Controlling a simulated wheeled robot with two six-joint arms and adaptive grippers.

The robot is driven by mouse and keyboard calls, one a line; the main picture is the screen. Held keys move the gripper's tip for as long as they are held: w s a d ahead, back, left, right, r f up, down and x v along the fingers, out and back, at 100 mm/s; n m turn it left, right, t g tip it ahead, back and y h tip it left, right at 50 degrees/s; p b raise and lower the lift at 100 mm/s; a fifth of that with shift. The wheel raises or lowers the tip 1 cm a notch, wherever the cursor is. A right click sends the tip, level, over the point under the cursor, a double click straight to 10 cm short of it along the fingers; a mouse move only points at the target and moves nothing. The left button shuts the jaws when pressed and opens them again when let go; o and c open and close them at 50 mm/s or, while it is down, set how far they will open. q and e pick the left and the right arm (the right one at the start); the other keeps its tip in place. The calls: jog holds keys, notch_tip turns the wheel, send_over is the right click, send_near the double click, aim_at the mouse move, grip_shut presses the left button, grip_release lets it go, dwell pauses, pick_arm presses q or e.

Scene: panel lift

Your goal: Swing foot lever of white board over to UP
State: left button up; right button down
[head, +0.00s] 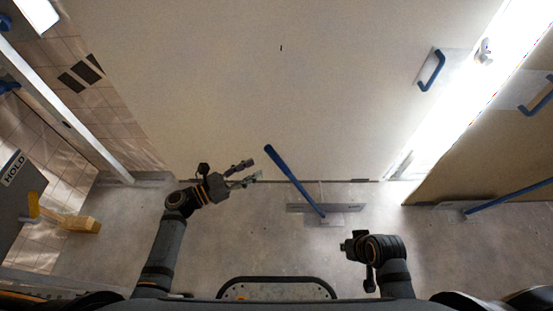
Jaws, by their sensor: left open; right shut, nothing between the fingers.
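The white board (270,90) fills the upper middle of the head view. Its blue foot lever (290,177) slants from an upper-left free end down to a grey metal plate (345,207) at the board's foot. Small marks on that plate are too small to read. My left gripper (255,170) is open, its fingers pointing right, left of the lever's upper half and apart from it. My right gripper (345,246) is shut and empty, below and right of the lever's lower end.
A blue handle (432,70) is on the board's right side. A tan panel at right has another blue lever (510,194). A HOLD sign (13,168) and a yellow block (82,223) are at left.

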aim_at(276, 158)
pick_arm(q)
jog(key=b+x, duration=0.1)
jog(key=x, duration=0.8)
jog(key=shift+w+d+f+b, duration=0.1)
jog(key=shift+w+d+b, duration=0.05)
jog(key=shift+b, duration=0.15)
pick_arm(e)
jog(key=shift+w+a+f+t, duration=0.2)
jog(key=shift+f+t, duration=0.1)
jog(key=shift+f, duration=0.25)
jog(key=shift+w+a+f+t, duration=0.15)
jog(key=shift+f+t, duration=0.15)
jog(key=shift+f, duration=0.2)
pick_arm(q)
jog(key=shift+c, duration=0.2)
pick_arm(e)
jog(key=shift+s, duration=0.1)
pick_arm(q)
grip_shut()
